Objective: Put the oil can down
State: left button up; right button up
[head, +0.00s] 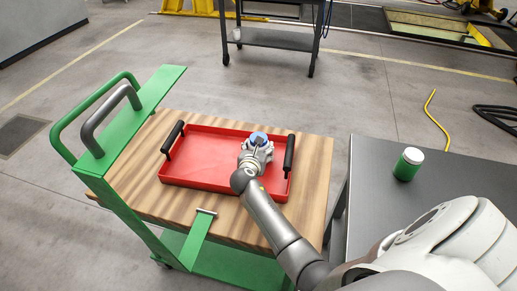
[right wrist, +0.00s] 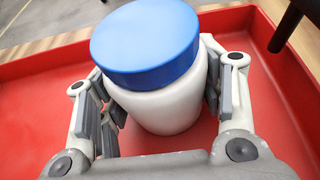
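A white container with a blue lid (head: 259,137) is at the right half of the red tray (head: 205,133). In the right wrist view its white body (right wrist: 165,105) stands upright between the fingers of my right gripper (right wrist: 160,95). The pads lie against both sides, so the gripper looks shut on it. The tray floor is right below it; I cannot tell whether its base touches. In the head view my right gripper (head: 257,152) hides most of the body. My left gripper is not in view.
The tray has black handles and lies on the wooden top (head: 315,175) of a green cart (head: 135,95). A grey table (head: 450,175) at the right holds a green can with a white lid (head: 408,164). The tray's left half is empty. A dark trolley (head: 275,38) stands behind.

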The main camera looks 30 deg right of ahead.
jog(key=o, duration=0.3)
jog(key=shift+r, duration=0.2)
jog(key=p+v, duration=0.1)
jog(key=v, duration=1.1)
jog(key=shift+f, duration=0.1)
